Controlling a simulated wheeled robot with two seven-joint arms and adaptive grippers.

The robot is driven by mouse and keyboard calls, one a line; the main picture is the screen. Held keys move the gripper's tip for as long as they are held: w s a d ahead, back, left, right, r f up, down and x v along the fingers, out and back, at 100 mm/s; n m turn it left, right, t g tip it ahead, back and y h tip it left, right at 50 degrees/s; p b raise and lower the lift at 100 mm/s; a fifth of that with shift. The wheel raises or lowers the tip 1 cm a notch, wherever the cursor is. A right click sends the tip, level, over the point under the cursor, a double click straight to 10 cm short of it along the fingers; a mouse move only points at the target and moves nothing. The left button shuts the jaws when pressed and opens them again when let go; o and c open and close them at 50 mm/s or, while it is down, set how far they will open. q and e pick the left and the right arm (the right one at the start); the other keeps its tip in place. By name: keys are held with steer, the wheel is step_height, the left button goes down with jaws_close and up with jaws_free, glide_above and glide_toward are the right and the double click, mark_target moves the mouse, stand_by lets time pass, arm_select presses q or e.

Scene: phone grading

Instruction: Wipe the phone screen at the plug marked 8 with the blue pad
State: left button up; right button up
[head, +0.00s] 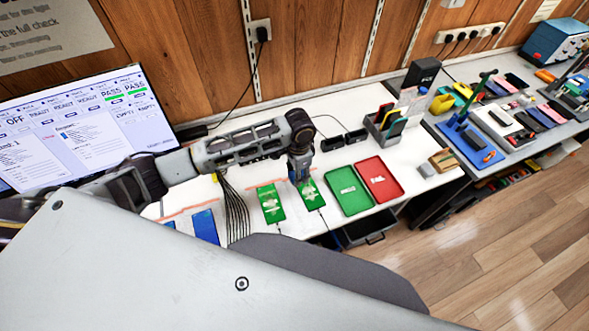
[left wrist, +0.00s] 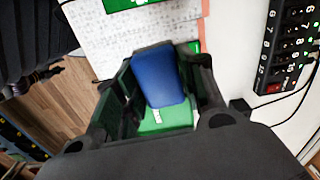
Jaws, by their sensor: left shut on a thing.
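My left gripper (head: 301,180) reaches down over the rightmost green-screened phone (head: 312,198) on the white bench. In the left wrist view the gripper (left wrist: 160,88) is shut on the blue pad (left wrist: 157,78), which sits between its fingers. Below the pad is the green phone screen (left wrist: 168,120), partly hidden by pad and fingers. I cannot tell whether the pad touches it. A black plug strip (left wrist: 287,42) with numbers, including 8, is at the right of the wrist view. I cannot trace which plug feeds this phone. My right gripper is out of view.
Another green-screened phone (head: 271,204) and a blue-screened phone (head: 205,227) lie to the left, with black cables nearby. A green tray (head: 349,207) and a red tray (head: 379,166) stand close on the right. A monitor (head: 85,125) is at the left.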

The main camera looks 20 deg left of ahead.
arm_select(q)
steer(key=m, duration=0.2)
steer(key=d+m+p, duration=0.1)
steer(key=m, duration=0.1)
steer(key=shift+f, duration=0.3)
steer(key=m, duration=0.3)
steer(key=d+f+m, duration=0.1)
steer(key=shift+w+m+p, duration=0.1)
steer(key=shift+m+p, duration=0.2)
steer(key=shift+m, duration=0.1)
steer(key=m, duration=0.3)
steer(key=f+m, duration=0.1)
steer(key=m, duration=0.1)
steer(key=shift+w+d+m, duration=0.15)
steer(key=shift+d+m, duration=0.1)
steer(key=shift+m, duration=0.05)
steer(key=shift+w+d+f+m+p, duration=0.1)
steer(key=shift+f+m+p, duration=0.1)
steer(key=shift+m, duration=0.9)
steer(key=shift+w+f+m+p, duration=0.1)
steer(key=shift+f+m, duration=0.05)
steer(key=shift+m, duration=0.95)
steer(key=shift+s+f, duration=0.1)
